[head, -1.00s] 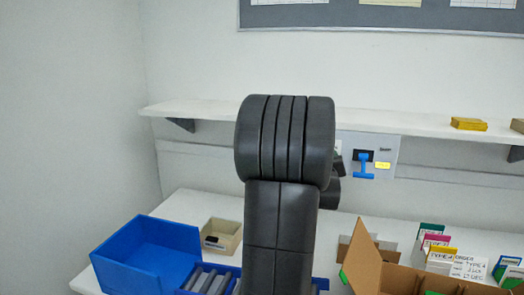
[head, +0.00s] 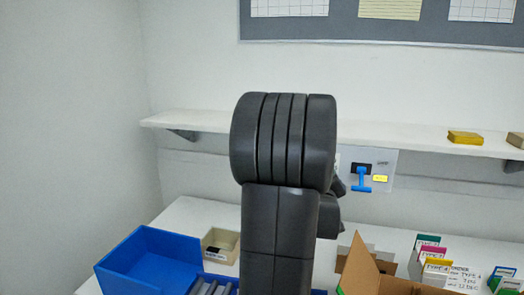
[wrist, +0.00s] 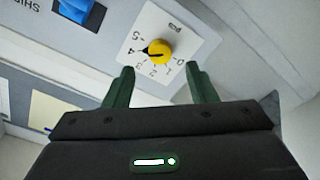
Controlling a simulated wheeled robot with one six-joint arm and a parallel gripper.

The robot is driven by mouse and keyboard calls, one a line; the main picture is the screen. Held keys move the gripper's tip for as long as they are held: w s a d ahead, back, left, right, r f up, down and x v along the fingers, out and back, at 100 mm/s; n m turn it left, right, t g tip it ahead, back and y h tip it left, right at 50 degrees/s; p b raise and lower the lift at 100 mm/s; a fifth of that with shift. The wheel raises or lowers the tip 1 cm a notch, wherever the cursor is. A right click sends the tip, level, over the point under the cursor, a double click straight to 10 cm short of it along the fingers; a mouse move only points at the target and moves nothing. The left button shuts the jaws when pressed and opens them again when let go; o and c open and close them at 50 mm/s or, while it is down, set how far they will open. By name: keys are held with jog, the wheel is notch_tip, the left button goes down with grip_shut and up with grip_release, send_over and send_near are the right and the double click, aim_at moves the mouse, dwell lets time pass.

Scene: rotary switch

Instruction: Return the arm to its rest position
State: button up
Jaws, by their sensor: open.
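My gripper (wrist: 160,72) shows in the wrist view with two green fingers spread apart and nothing between them. A yellow rotary knob (wrist: 160,50) on a white numbered dial plate (wrist: 182,24) lies beyond the fingertips, apart from them. The knob's dark pointer is at about 4. In the head view my dark arm stands upright in the middle, and the gripper's fingers and the knob are hidden behind it.
A grey wall panel (head: 384,158) with a blue handle (head: 362,182) is right of my arm, under a white shelf (head: 420,145). A blue bin (head: 150,262), a beige tray (head: 220,245) and a cardboard box (head: 365,268) stand on the bench.

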jog(key=shift+v, duration=1.15)
